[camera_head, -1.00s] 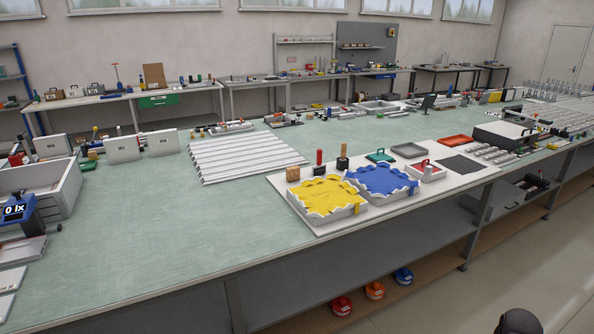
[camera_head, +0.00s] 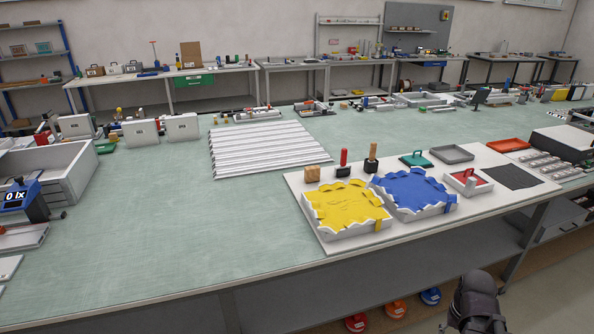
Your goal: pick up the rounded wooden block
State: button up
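A small light-brown wooden block (camera_head: 312,173) stands on the white board (camera_head: 300,205) on the bench, at the board's back left corner. It looks blocky with softened edges, but it is small in the picture. It is upright, just behind the yellow-lined tray (camera_head: 346,206) and left of a red-handled tool (camera_head: 343,163). A dark wood-topped tool (camera_head: 371,158) stands further right. A dark rounded part at the bottom right seems to be my own arm, in front of the bench and well away from the block. My gripper's fingers do not show.
A blue-lined tray (camera_head: 414,193) sits right of the yellow one. Ribbed pale panels (camera_head: 262,148) lie behind and left of the board. The green bench top (camera_head: 150,235) is clear at the left front. A grey open box (camera_head: 62,170) stands at far left.

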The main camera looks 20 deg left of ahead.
aim_at(313, 173)
jog(key=u, duration=0.55)
jog(key=i, duration=0.75)
jog(key=u, duration=0.4)
